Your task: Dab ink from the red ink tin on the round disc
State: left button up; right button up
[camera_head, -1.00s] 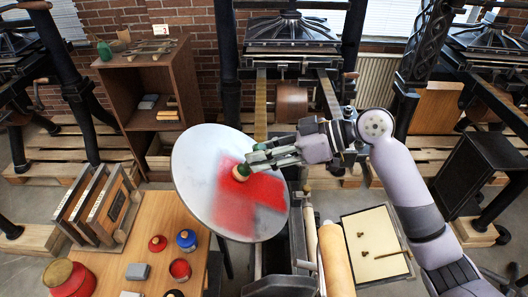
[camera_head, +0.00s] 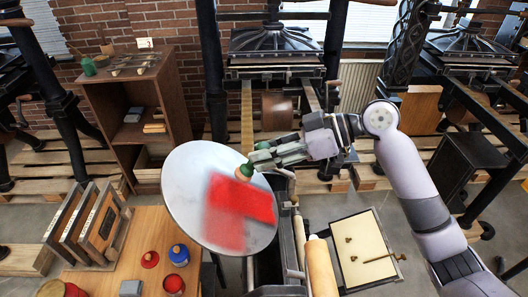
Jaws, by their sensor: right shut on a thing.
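The round disc (camera_head: 190,212) is a pale grey tilted plate in the middle of the head view, with a patch of red ink (camera_head: 240,212) on its right half. My right gripper (camera_head: 258,160) reaches in from the right and is shut on a small dabber (camera_head: 244,171) with a green top. The dabber is at the upper edge of the red patch; I cannot tell whether it touches the disc. The open red ink tin (camera_head: 174,284) stands on the wooden table at the lower left. My left gripper is not in view.
A blue tin (camera_head: 178,254) and a red lid (camera_head: 149,259) are beside the red ink tin. A grey block (camera_head: 130,287) lies nearby. Wooden frames (camera_head: 98,225) stand left of the disc. A roller (camera_head: 321,266) and a cream tray (camera_head: 365,250) are to the right.

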jog(key=s+d+f+b, duration=0.4)
jog(key=s+d+b, duration=0.1)
jog(key=s+d, duration=0.15)
jog(key=shift+s+a+f+b, duration=0.15)
jog(key=shift+a+f+b, duration=0.35)
jog(key=shift+a+f, duration=0.5)
jog(key=shift+s+a+f+b, duration=0.1)
jog(key=shift+a+f+b, duration=0.4)
jog(key=shift+a+f, duration=0.45)
jog(key=shift+a+f, duration=0.2)
jog(key=shift+f, duration=0.35)
jog(key=d+r+p, duration=0.2)
jog(key=d+r, duration=0.1)
jog(key=r, duration=0.2)
jog(key=shift+d, duration=0.3)
